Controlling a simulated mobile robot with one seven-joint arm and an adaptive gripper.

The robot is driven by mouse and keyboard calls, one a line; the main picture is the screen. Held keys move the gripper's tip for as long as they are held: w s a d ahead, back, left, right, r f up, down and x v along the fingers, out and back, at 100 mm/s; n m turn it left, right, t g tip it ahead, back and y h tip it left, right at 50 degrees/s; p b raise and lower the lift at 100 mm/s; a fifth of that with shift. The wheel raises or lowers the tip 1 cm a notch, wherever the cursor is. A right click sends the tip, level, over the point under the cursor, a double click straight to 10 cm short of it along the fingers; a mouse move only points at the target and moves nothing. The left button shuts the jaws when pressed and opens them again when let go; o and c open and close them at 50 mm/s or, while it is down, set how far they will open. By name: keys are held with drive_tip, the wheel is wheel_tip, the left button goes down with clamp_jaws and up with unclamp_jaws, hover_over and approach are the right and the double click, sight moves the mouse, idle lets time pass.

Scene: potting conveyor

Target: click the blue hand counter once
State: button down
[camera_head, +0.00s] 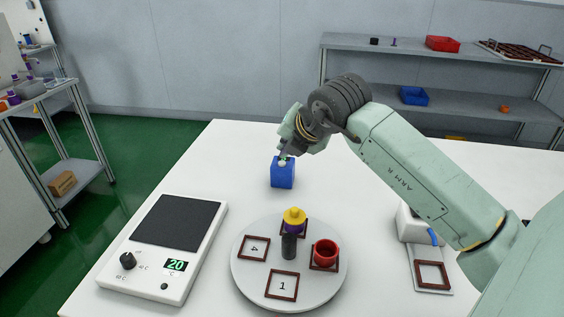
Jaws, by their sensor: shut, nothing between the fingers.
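The blue hand counter (283,175) is a small blue block with a pale round button (282,162) on top. It stands upright on the white table, behind the round turntable. My gripper (284,154) is shut and empty, pointing down directly over the counter's top. Its fingertips are at or just above the button; I cannot tell whether they touch it. The wrist is above and to the right of the counter, and the arm comes in from the right.
A white turntable (255,284) with numbered square frames carries a red cup (325,252) and a yellow-topped dark piece (293,219). A hot plate (175,225) reading 20 is at left. A white device (412,226) stands at right. The table around the counter is clear.

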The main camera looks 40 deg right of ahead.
drive_tip(key=shift+r+p, duration=0.8)
drive_tip(key=shift+r, duration=1.75)
